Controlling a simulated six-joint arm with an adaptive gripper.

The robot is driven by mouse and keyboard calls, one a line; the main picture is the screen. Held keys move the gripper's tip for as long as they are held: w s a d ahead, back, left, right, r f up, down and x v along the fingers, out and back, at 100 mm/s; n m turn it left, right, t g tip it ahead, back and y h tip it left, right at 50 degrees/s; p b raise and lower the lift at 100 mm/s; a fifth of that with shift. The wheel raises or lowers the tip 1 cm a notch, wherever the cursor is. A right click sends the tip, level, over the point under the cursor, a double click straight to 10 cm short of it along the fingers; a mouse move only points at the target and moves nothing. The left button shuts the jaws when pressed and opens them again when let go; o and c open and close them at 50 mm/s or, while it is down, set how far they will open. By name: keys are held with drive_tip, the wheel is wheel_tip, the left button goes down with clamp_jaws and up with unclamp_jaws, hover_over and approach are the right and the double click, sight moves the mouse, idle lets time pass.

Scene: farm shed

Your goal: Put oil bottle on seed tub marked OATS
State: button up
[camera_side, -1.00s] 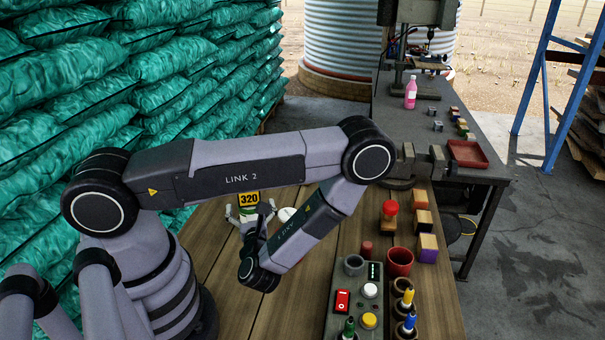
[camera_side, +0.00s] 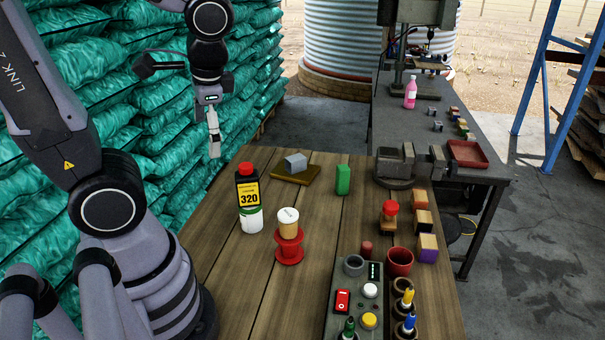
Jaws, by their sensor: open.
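The oil bottle (camera_side: 247,186) is black with a red cap and a yellow label reading 320. It stands upright on top of a white tub with a green rim (camera_side: 252,220), on the wooden table. The tub's marking is too small to read. A second, tan tub with a pale lid (camera_side: 288,228) stands on a red spool (camera_side: 289,247) just to the right. My gripper (camera_side: 214,145) is open and empty, above and left of the bottle, clear of it. It appears nearly edge-on.
A vise (camera_side: 396,168) is at the back right. A control box (camera_side: 352,305), cups and several small blocks fill the right side. The table's front left is clear.

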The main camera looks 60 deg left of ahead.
drive_tip(key=s+d+r+n+t+h, duration=0.1)
drive_tip(key=d+r+t+h, duration=0.2)
drive_tip(key=r+t, duration=0.3)
drive_tip(key=shift+d+r, duration=0.3)
drive_tip(key=shift+d, duration=0.25)
idle(0.7)
